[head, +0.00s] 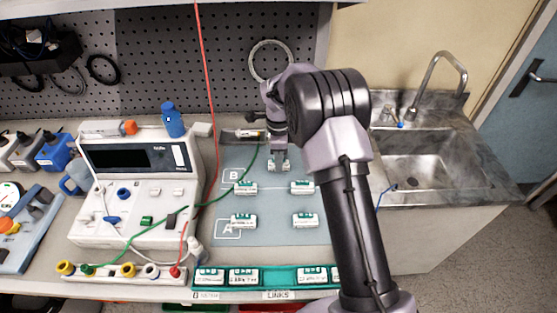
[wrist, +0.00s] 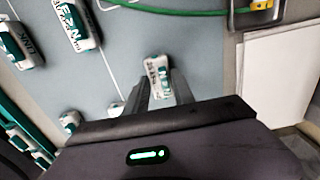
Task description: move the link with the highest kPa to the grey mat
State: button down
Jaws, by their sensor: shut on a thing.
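My gripper (head: 278,163) is at the back of the blue-grey mat (head: 270,236), just beyond the B row. It is shut on a small white and green link (wrist: 158,78), which shows between the fingers in the wrist view; its print is too blurred to read. Four-place rows marked A and B hold a back left link (head: 245,188), a back right link (head: 302,187), a front left link (head: 243,221) and a front right link (head: 305,220). Their kPa values cannot be read. Whether the held link touches the mat is unclear.
A green tray (head: 261,282) labelled LINKS holds several more links at the front edge. A white instrument (head: 137,190) stands on the left, with red and green cables crossing towards the mat. A sink (head: 420,158) is on the right. My arm hides part of the mat's right side.

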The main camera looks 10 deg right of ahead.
jog(key=shift+f, duration=0.2)
jog(key=c, duration=1.1)
grip_release()
jog(key=shift+o, duration=0.2)
jog(key=shift+r, duration=0.1)
jog(key=s+a+r+n+t+p, duration=0.15)
jog(key=s+r, duration=0.25)
jog(key=r, duration=0.8)
jog(key=s+r+n+p, duration=0.2)
jog(key=s+r+n, duration=0.15)
jog(key=r, duration=0.95)
jog(key=s+r+n+t+y, duration=0.15)
jog(key=s+r+n, duration=0.4)
jog(key=s, duration=0.85)
jog(key=s+a+f+n+t, duration=0.2)
jog(key=s+n, duration=0.3)
jog(key=s, duration=0.7)
jog(key=shift+s+t, duration=0.3)
jog(key=shift+t, duration=0.1)
